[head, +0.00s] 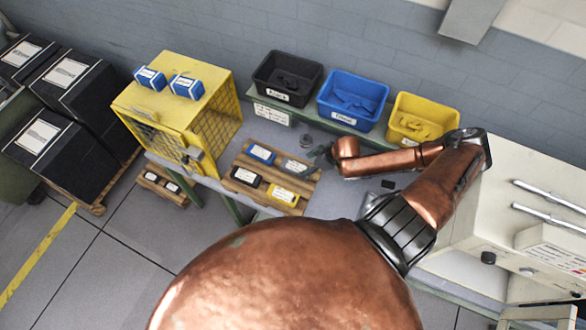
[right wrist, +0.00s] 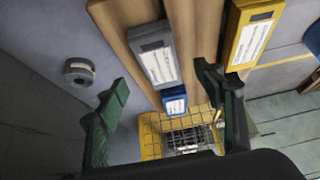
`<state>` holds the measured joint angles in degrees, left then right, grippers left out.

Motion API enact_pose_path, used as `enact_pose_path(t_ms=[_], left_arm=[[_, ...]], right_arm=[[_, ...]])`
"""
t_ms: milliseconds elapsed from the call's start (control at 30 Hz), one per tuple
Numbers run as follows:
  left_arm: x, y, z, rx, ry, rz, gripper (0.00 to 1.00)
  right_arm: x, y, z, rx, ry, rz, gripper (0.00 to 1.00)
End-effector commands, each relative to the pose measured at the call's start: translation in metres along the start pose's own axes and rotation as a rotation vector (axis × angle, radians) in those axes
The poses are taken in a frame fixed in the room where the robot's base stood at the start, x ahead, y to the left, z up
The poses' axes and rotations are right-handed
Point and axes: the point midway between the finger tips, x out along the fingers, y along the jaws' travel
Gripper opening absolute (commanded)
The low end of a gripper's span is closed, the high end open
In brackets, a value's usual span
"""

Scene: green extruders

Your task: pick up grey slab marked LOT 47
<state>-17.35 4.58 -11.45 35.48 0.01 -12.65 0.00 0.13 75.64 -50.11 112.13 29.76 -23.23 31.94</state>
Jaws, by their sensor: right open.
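The grey slab (head: 296,166) lies at the far right of a wooden board on the bench, with a white label too small to read. In the right wrist view the grey slab (right wrist: 152,38) lies between my finger lines, beyond the fingertips. My right gripper (head: 318,156) is beside the slab's right end in the head view. In the right wrist view its green fingers (right wrist: 162,78) are spread apart with nothing held between them. My left gripper is not in view.
On the wooden board (head: 270,182) are also a blue slab (head: 261,153), a black slab (head: 246,177) and a yellow slab (head: 283,195). A small round metal part (head: 306,140) stands behind. Black (head: 287,78), blue (head: 352,98) and yellow (head: 422,118) bins line the back; a yellow cage (head: 180,112) stands left.

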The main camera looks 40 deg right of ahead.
Motion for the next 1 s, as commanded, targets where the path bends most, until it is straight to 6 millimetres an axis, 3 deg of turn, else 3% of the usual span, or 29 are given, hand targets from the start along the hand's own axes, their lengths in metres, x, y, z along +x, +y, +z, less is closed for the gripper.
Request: enact_pose_path(t_ms=[233, 500, 800, 1000], left_arm=[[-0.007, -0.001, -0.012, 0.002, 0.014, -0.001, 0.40], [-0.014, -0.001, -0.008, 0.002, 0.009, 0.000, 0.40], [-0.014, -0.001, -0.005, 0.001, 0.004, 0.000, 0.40], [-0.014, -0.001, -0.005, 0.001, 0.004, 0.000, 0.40]], right_arm=[[0.027, -0.001, -0.005, 0.002, 0.003, -0.002, 0.62], [0.062, -0.001, -0.005, 0.002, 0.003, -0.002, 0.62], [0.066, 0.000, -0.004, 0.001, 0.002, -0.002, 0.62], [0.066, 0.000, -0.004, 0.002, 0.002, -0.002, 0.48]])
